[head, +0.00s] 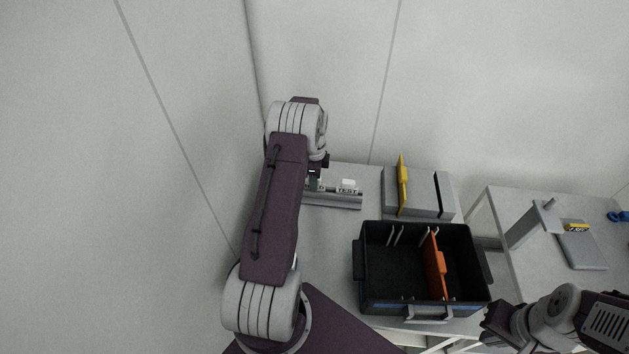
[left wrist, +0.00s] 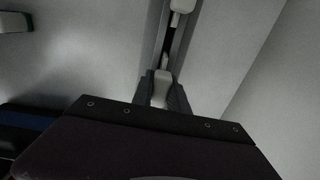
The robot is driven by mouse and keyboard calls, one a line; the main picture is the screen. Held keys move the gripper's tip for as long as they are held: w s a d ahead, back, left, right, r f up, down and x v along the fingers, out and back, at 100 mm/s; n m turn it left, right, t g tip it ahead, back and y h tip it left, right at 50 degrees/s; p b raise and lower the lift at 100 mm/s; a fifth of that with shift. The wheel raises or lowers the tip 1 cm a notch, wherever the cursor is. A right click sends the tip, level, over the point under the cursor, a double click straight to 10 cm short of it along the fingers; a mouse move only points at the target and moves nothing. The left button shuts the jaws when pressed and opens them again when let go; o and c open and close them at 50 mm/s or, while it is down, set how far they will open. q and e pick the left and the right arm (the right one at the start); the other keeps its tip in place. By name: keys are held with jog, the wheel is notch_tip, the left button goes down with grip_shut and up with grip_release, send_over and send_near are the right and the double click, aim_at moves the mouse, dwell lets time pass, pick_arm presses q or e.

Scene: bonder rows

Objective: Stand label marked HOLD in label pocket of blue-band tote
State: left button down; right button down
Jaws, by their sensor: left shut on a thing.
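The tote (head: 368,285) is black with a blue band (head: 470,309) low on its front, and stands open on the table. A grey metal bracket (head: 428,319) is on its front; I cannot tell whether it is the label pocket. My left gripper (head: 315,180) is at the label rack (head: 335,201), mostly hidden by my arm. In the left wrist view the left gripper (left wrist: 162,88) is shut on a small white label (left wrist: 161,90) above the rack's dark slot (left wrist: 168,45). Its marking cannot be read there. My right gripper (head: 496,325) is at lower right, its fingers unclear.
A white label marked TEST (head: 347,188) stands in the rack. An orange divider (head: 435,262) stands inside the tote. Behind it is a grey block (head: 420,195) with a yellow upright plate (head: 402,180). A second table (head: 530,250) at right holds a grey stand.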

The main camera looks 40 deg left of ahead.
pick_arm(q)
jog(key=shift+f, duration=0.15)
jog(key=c, duration=1.3)
grip_release()
